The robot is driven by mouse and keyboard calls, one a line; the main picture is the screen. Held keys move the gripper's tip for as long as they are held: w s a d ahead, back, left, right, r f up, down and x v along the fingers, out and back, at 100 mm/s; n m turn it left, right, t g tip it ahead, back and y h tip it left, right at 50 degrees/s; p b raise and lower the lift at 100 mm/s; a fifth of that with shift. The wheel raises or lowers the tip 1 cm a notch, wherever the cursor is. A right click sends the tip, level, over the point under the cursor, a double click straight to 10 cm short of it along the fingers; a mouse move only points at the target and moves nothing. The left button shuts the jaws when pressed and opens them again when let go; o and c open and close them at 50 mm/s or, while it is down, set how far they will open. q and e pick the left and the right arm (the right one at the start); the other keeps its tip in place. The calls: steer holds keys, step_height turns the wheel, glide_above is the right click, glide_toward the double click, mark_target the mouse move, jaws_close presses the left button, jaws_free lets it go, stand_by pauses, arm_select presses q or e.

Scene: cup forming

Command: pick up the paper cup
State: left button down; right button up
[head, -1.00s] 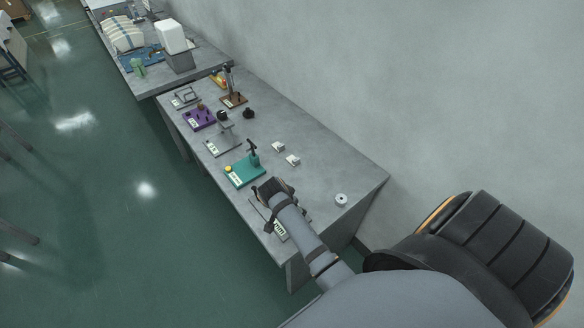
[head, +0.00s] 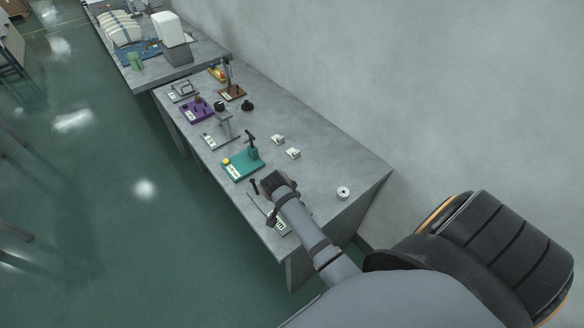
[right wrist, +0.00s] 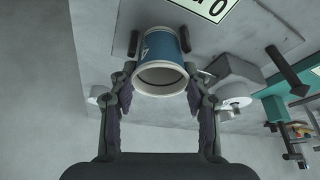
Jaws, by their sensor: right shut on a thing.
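The paper cup (right wrist: 165,48) is blue with a white rim in the right wrist view, its open mouth towards the camera. My right gripper (right wrist: 160,62) is shut on the cup, with one finger on each side of it. In the head view my right gripper (head: 264,203) is over the near part of the bench, and the cup is hidden there by the gripper and arm. My left gripper is not in view.
The grey bench (head: 352,165) runs along a wall. The bench between the roll and blocks is clear.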

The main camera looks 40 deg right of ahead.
steer(key=r+p, duration=0.2)
steer(key=p, duration=0.1)
steer(key=r+p, duration=0.2)
steer(key=p, duration=0.1)
steer(key=shift+s+r, duration=0.2)
steer(key=shift+r, duration=0.1)
steer(key=s+a+r+p, duration=0.1)
steer(key=s+r+p, duration=0.3)
steer(key=s+r, duration=0.4)
steer(key=s, duration=0.5)
steer(key=shift+s+r, duration=0.2)
steer(key=shift+s, duration=0.1)
